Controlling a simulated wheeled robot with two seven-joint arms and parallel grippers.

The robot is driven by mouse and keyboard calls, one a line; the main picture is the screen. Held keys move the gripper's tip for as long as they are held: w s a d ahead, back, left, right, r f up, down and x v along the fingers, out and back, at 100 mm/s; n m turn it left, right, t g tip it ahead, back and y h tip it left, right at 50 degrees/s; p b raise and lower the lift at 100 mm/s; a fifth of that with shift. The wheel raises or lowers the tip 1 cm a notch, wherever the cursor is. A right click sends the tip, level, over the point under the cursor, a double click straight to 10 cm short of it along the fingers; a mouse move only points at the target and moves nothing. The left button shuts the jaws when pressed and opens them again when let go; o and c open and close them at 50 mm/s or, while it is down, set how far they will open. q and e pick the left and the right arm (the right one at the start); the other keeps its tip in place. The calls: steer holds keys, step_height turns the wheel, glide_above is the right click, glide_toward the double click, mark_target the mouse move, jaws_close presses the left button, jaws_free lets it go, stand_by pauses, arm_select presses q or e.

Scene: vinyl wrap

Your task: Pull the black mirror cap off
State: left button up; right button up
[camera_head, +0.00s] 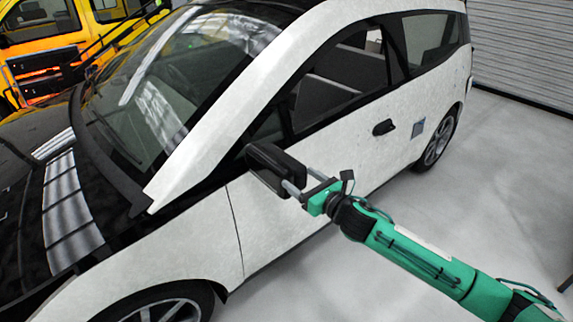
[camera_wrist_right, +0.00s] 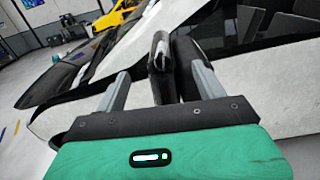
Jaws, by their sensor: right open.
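The black mirror cap (camera_head: 270,165) is on the side mirror of the white car (camera_head: 215,225), below the front corner of the side window. My right gripper (camera_head: 303,182) is at the mirror's right end, with its fingers pointing toward it. In the right wrist view the fingers of my right gripper (camera_wrist_right: 160,72) are spread apart. The dark mirror (camera_wrist_right: 161,62) stands between them there, nearer the right finger. Whether either finger touches the cap is hard to tell. My left gripper does not show.
The car's white door and dark windows lie close beside the mirror. A black door handle (camera_head: 384,127) is farther back. A yellow vehicle (camera_head: 45,45) stands behind the car. The grey floor (camera_head: 480,190) on the right is mostly clear. A roller shutter (camera_head: 525,45) closes the back.

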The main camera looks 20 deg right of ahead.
mark_target(279, 167)
steer(key=p+x, duration=0.2)
steer(key=x, duration=0.5)
steer(key=shift+w, duration=0.1)
steer(key=shift+p+x, duration=0.35)
steer(key=shift+x, duration=0.4)
steer(key=c, duration=1.2)
steer(key=shift+o, duration=0.2)
steer(key=shift+a, duration=0.6)
steer(key=s+a, duration=0.2)
steer(key=a, duration=0.4)
steer(key=shift+s+a+p, duration=0.3)
steer(key=shift+s, duration=0.1)
